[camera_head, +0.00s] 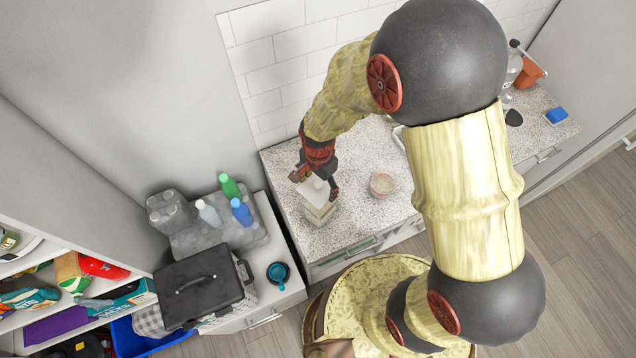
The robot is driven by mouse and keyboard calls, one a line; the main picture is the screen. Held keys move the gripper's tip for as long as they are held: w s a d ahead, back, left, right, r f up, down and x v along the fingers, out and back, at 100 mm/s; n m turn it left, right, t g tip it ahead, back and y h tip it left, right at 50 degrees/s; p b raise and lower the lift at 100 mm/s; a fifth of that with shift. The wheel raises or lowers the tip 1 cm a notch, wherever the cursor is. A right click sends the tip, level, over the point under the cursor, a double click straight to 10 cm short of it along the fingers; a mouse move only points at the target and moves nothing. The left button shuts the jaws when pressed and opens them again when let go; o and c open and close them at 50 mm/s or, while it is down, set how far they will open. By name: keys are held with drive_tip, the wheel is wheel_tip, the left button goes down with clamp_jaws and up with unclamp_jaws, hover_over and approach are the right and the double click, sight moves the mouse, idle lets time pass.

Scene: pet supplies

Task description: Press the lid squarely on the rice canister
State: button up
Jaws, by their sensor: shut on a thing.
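My gripper (316,184) points down over the left part of the speckled counter, shut on a small white lid (313,189). Directly below it stands a pale, boxy canister (319,213), which looks like the rice canister. The lid overlaps the canister's top in this view. I cannot tell whether the lid touches the rim or sits level on it. The fingers hide part of the lid, and the canister's contents are hidden.
A round, pale tub (382,184) stands to the right on the counter (350,225). A tiled wall rises behind. The counter's front edge is clear.

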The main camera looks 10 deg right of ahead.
drive_tip(key=shift+w, duration=0.1)
wheel_tip(320, 180, down, 6)
drive_tip(key=b, duration=0.5)
drive_tip(key=shift+f, duration=0.2)
drive_tip(key=shift+f, duration=0.15)
idle(1.7)
drive_tip(key=o, duration=1.2)
drive_tip(key=shift+c, duration=0.2)
drive_tip(key=shift+o, duration=0.9)
drive_tip(key=shift+r+p, duration=2.15)
drive_tip(key=shift+r, duration=1.4)
